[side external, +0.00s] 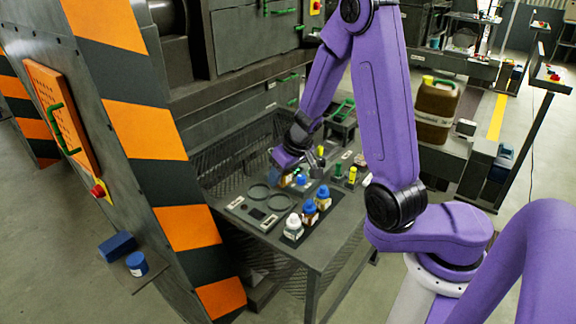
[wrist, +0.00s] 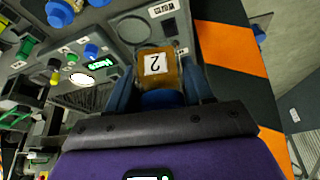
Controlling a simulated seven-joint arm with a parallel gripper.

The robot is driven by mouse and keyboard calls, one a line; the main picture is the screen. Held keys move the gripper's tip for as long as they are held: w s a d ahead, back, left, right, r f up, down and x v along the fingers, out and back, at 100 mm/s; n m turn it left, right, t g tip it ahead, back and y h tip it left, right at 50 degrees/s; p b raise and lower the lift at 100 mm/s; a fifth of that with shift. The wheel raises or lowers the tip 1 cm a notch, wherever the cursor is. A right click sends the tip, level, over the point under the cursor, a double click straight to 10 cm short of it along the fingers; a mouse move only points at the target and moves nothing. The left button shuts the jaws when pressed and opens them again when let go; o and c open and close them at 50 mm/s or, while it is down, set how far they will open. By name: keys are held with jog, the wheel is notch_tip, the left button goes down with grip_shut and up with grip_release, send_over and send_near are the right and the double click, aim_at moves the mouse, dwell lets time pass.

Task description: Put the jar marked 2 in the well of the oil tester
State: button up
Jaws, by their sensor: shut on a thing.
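The jar marked 2 (wrist: 157,66) holds amber oil and has a white label, whose number appears upside down in the wrist view. My gripper (wrist: 157,90) is shut on this jar, with a blue finger on each side and a blue cap partly visible between them. In the side view, my gripper (side external: 284,164) is over the far part of the work table; the jar is mostly hidden there. A grey unit with a lit green display (wrist: 101,63) and a pale round spot (wrist: 84,78), apparently the oil tester and its well, lies left of the jar in the wrist view.
Another blue cap (side external: 300,180) is close to my gripper. An orange-striped machine wall (side external: 163,170) rises left.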

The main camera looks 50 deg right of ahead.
jog(key=shift+w+a+f+n, duration=0.1)
jog(key=shift+a+n, duration=0.05)
jog(key=shift+n, duration=0.25)
jog(key=shift+w+d+f+y, duration=0.1)
jog(key=shift+w+d+y, duration=0.2)
jog(key=shift+w, duration=0.25)
jog(key=w+d+f+n, duration=0.1)
jog(key=w+d+f, duration=0.1)
jog(key=w+d, duration=0.7)
jog(key=w+d+f, duration=0.2)
jog(key=w+d, duration=0.3)
jog(key=d, duration=0.7)
jog(key=shift+w+d+f, duration=0.1)
jog(key=shift+d+f, duration=1.1)
jog(key=shift+d, duration=0.35)
jog(key=shift+s+d+f, duration=0.1)
jog(key=shift+d+f, duration=1.05)
jog(key=shift+d, duration=0.45)
jog(key=shift+w+d+f, duration=0.1)
jog(key=shift+d+f, duration=1.1)
jog(key=shift+d, duration=0.35)
jog(key=shift+f, duration=1.1)
